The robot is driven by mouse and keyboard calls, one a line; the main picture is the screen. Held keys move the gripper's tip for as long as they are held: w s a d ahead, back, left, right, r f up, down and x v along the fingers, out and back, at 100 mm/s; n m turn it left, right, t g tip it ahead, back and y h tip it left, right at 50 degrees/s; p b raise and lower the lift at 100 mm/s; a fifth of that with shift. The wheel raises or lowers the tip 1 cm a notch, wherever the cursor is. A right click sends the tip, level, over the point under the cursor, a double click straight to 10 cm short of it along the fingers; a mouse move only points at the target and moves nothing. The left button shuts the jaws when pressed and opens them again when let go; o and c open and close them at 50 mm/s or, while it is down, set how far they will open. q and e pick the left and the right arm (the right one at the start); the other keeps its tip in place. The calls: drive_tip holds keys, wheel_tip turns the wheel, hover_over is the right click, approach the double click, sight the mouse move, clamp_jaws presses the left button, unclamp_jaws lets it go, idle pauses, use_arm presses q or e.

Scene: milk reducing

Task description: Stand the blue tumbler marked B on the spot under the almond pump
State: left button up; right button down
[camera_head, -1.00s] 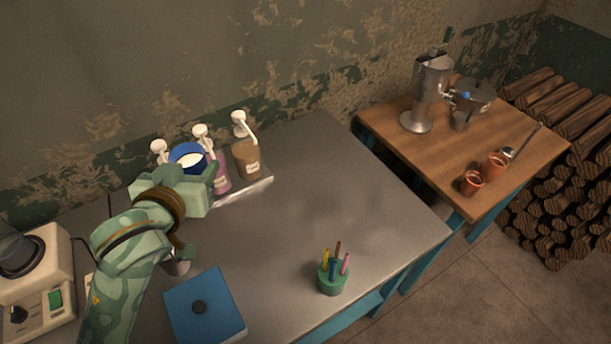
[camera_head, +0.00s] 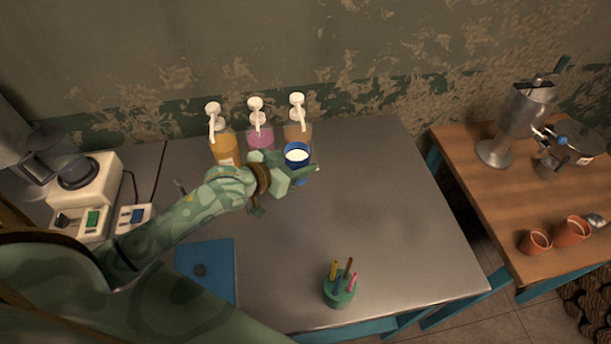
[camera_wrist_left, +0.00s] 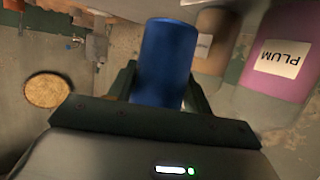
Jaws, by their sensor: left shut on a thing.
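The blue tumbler (camera_head: 297,153), with white showing inside its rim, is held upright in my left gripper (camera_head: 300,172), in front of the brown pump bottle (camera_head: 298,130). In the left wrist view the tumbler (camera_wrist_left: 166,60) stands between the fingers of my left gripper (camera_wrist_left: 160,92); no letter shows on it. The brown bottle (camera_wrist_left: 212,45) is close beside it there, its label unreadable. It stands right of the pink bottle (camera_head: 261,137), labelled PLUM in the wrist view. The spot under the brown bottle's nozzle is hidden. My right gripper is out of view.
A blue pad (camera_head: 212,255) and a green pen holder (camera_head: 340,292) are nearer the front. A cream appliance (camera_head: 85,195) stands left. The metal table (camera_head: 400,220) is clear to the right.

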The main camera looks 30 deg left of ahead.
use_arm(q)
drive_tip(key=shift+w+d+f+b, duration=0.15)
drive_tip(key=shift+w+f+b, duration=0.25)
drive_tip(key=shift+w+f, duration=0.75)
wheel_tip(320, 180, down, 4)
drive_tip(key=shift+w+d+f+b, duration=0.1)
drive_tip(key=shift+w+b, duration=0.05)
drive_tip(key=shift+b, duration=0.85)
drive_tip(key=o, duration=0.8)
drive_tip(key=p+v, duration=0.2)
drive_tip(key=v, duration=0.4)
drive_tip(key=shift+r, duration=0.25)
drive_tip(key=shift+s+a+r, duration=0.15)
drive_tip(key=shift+s+a, duration=0.05)
drive_tip(key=shift+s, duration=0.5)
